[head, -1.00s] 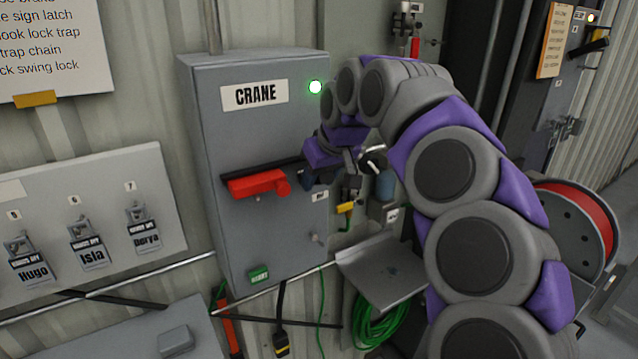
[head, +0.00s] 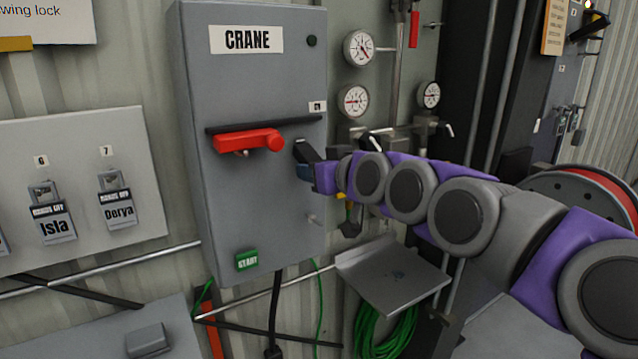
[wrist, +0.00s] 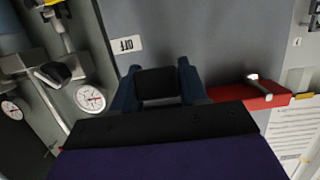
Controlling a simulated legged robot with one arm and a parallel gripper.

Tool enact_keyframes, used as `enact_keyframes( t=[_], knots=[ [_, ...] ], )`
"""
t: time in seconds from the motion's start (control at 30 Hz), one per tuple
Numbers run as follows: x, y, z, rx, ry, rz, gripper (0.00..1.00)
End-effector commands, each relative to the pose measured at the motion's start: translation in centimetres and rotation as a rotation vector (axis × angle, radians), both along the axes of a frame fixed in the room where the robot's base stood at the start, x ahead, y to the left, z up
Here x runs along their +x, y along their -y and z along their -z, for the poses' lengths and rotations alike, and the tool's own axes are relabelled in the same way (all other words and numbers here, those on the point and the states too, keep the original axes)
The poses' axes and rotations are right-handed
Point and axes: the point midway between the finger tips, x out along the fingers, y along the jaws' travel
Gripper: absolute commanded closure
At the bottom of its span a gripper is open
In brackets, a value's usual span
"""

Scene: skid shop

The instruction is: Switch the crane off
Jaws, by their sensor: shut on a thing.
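The grey crane switch box (head: 245,85) hangs on the wall, labelled CRANE. Its round lamp (head: 312,41) is dark. A red handle (head: 240,141) lies about level across its front; the wrist view shows red at the right (wrist: 250,97). My gripper (head: 304,162) is at the box's right side, beside the red handle's right end. In the wrist view, its blue fingers close on a black block-like handle (wrist: 158,85). A white OFF label (wrist: 127,44) shows beside it, turned over in that view. My fingers hide how the handle joins the box.
Gauges (head: 358,48) and pipes stand right of the box. A metal shelf (head: 395,275) and a green coiled hose (head: 385,325) are below right. A tag board (head: 75,180) hangs at left.

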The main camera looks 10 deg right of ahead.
Motion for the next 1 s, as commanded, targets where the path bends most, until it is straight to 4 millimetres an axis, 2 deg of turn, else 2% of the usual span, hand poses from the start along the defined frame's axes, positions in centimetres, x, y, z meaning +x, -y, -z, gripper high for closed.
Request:
enact_keyframes(
  t=[0.03,0.13,0.43,0.9,0.93,1.0],
  knots=[
    [0.08,-0.06,0.88,0.011,0.026,-0.001,1.00],
    [0.26,-0.18,1.29,0.027,0.074,-0.002,1.00],
    [0.67,-0.19,1.48,0.054,0.164,0.000,1.00],
    [0.73,-0.18,1.37,0.056,0.177,0.000,1.00],
    [0.72,-0.19,1.37,0.056,0.177,0.000,0.56],
    [0.72,-0.19,1.38,0.056,0.177,0.000,0.49]
  ],
)
